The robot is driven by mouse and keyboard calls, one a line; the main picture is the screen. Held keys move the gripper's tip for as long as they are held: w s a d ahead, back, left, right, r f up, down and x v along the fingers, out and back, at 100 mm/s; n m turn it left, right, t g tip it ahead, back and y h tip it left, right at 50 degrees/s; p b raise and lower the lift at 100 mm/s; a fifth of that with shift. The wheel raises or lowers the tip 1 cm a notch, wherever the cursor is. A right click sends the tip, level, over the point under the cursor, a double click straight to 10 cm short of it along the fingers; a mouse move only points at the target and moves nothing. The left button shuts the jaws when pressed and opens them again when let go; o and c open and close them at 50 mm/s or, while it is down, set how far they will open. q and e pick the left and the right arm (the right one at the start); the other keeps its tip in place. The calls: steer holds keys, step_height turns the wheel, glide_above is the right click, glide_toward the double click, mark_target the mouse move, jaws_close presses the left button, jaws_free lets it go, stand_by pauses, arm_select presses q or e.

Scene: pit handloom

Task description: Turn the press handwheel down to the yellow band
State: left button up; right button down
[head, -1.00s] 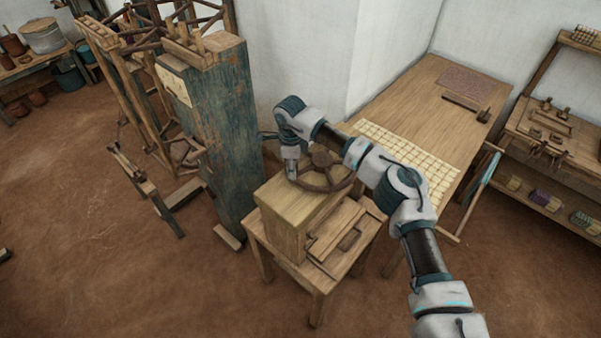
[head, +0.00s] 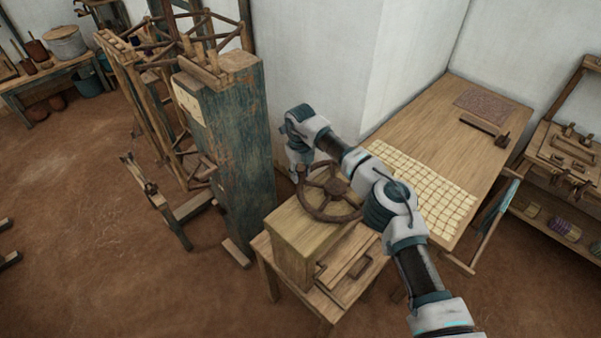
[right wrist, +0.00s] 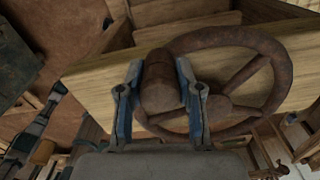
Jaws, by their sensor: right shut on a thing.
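The press handwheel (head: 333,212), brown with spokes, lies flat above the pale wooden press block (head: 292,250) on a small stand. My right gripper (head: 299,174) is at the far left side of its rim in the head view, its fingertips mostly hidden there. In the right wrist view, the right gripper's two fingers (right wrist: 160,92) stand on either side of the wheel's upright knob (right wrist: 158,78) and are shut on it. The handwheel rim (right wrist: 225,38) and spokes show right of the knob. I see no yellow band in either view. My left gripper is not in view.
A tall blue-green worn post (head: 240,150) of the loom stands close left of my right gripper. A long table (head: 425,105) with a pale grid (head: 425,190) is behind and right. A shelf (head: 555,150) stands at far right. Open floor (head: 90,240) lies left.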

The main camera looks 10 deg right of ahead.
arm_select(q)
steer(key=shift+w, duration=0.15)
arm_select(e)
steer(key=shift+w+r+m, duration=0.2)
steer(key=shift+w+m, duration=0.1)
steer(key=shift+w, duration=0.05)
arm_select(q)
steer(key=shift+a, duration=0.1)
arm_select(e)
steer(key=shift+d, duration=0.1)
steer(key=c, duration=0.8)
jaws_free()
steer(key=shift+o, duration=0.2)
steer(key=shift+f, duration=0.1)
step_height(320, 180, up, 12)
steer(key=shift+a, duration=0.3)
steer(key=shift+w, duration=0.1)
steer(key=shift+d, duration=0.1)
steer(key=shift+f, duration=0.1)
